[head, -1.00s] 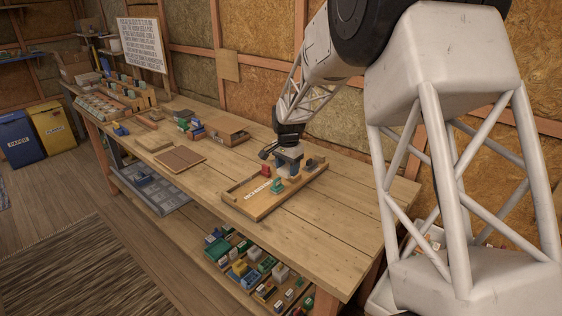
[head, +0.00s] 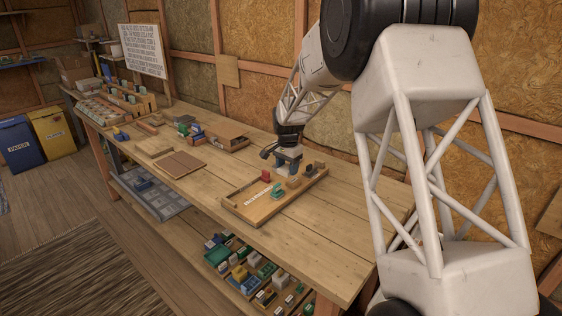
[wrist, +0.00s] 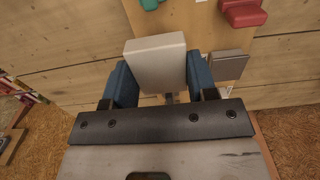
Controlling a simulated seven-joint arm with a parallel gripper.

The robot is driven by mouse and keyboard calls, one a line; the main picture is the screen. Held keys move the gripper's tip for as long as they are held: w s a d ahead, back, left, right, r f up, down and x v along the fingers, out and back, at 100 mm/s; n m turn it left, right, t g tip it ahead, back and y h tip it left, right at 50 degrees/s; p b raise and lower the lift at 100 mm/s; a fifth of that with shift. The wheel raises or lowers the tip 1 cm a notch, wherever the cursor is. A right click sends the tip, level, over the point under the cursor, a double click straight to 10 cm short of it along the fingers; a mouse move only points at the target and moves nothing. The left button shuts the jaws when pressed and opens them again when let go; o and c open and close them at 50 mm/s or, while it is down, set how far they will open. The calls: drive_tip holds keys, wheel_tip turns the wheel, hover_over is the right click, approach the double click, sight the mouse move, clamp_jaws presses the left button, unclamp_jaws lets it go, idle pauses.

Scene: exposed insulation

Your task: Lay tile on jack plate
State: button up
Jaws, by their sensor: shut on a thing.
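My gripper (wrist: 162,82) has blue fingers, shut on the sides of a pale grey-white tile (wrist: 155,62) in the wrist view. In the head view my gripper (head: 288,160) is low over the back part of a shallow wooden tray (head: 243,209) on the bench. The tile cannot be made out there. A flat grey plate (wrist: 228,65) shows just right of the tile in the wrist view; it may be the jack plate, but I cannot tell for sure. What lies directly under the tile is mostly hidden.
A red piece (head: 265,175) and a green piece (head: 277,192) stand in the tray, left of and in front of my gripper. A brown board (head: 183,165) and an open wooden box (head: 225,137) lie farther left. The bench front (head: 310,240) is clear.

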drive_tip(key=w, duration=0.8)
drive_tip(key=w+a+f, duration=0.1)
drive_tip(key=w, duration=0.4)
drive_tip(key=shift+a+f, duration=0.1)
drive_tip(key=shift+f, duration=0.1)
drive_tip(key=shift+f, duration=1.65)
drive_tip(key=shift+f, duration=0.1)
drive_tip(key=o, duration=1)
drive_tip(key=shift+c, duration=0.2)
wheel_tip(320, 180, up, 12)
